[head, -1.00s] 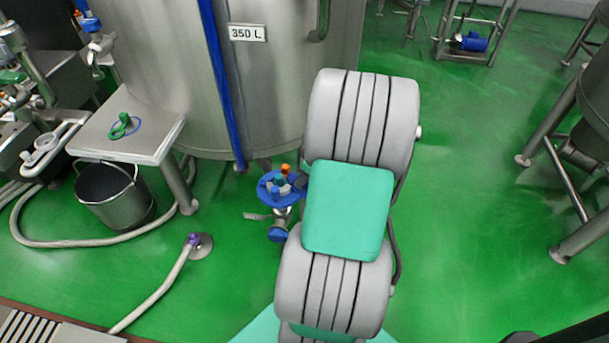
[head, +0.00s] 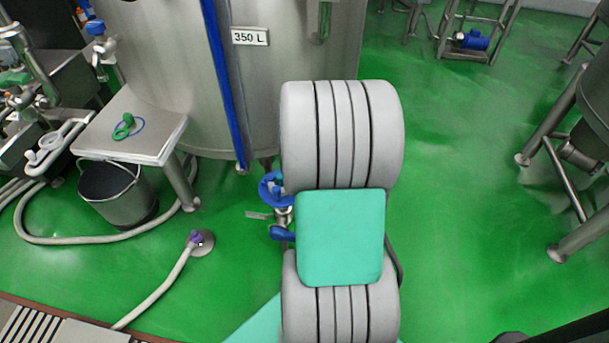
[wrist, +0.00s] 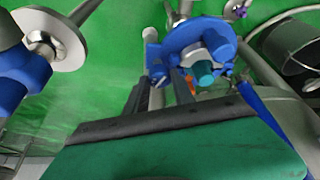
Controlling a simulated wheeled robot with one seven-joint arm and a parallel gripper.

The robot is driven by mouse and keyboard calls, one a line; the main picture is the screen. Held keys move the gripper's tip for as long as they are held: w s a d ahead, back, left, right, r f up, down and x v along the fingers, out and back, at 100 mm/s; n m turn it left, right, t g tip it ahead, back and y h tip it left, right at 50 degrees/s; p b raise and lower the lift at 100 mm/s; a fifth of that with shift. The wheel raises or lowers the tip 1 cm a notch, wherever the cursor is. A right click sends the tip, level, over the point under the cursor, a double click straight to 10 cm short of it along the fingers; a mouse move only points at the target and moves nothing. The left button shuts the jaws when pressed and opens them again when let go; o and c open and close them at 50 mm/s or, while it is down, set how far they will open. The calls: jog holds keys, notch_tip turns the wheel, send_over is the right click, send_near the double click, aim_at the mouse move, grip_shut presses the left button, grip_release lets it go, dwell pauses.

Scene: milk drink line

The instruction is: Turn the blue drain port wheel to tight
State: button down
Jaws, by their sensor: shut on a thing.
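The blue drain port wheel (head: 268,188) sits low at the front of the steel tank in the head view, partly hidden behind my arm. In the wrist view the blue wheel (wrist: 190,36) fills the top middle, with a teal knob and a bit of orange at its near side. My gripper (wrist: 166,82) reaches its dark fingers up to the near rim and is shut on the wheel. The exact contact is partly hidden by the fingers. The head view does not show the fingertips. I cannot read the tight mark.
A blue handle (head: 283,233) sits just below the wheel. The tank (head: 165,60) stands behind it. A steel side table (head: 150,148), a bucket (head: 115,195) and a hose (head: 160,290) lie to the left.

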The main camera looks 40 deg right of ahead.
jog(key=m+g, duration=0.1)
jog(key=m, duration=0.2)
jog(key=m+g+h, duration=0.1)
jog(key=m, duration=0.2)
jog(key=shift+w+a+h, duration=0.15)
jog(key=shift+w+h, duration=0.05)
jog(key=shift+h, duration=0.1)
jog(key=m+g, duration=0.1)
jog(key=m, duration=0.2)
jog(key=m+g+b, duration=0.1)
jog(key=m, duration=0.2)
jog(key=shift+w+m, duration=0.1)
jog(key=shift+m, duration=0.2)
jog(key=c, duration=1.1)
grip_release()
jog(key=shift+o, duration=0.2)
jog(key=v, duration=0.8)
jog(key=shift+p, duration=0.45)
jog(key=shift+w+f, duration=0.1)
jog(key=shift+w, duration=0.05)
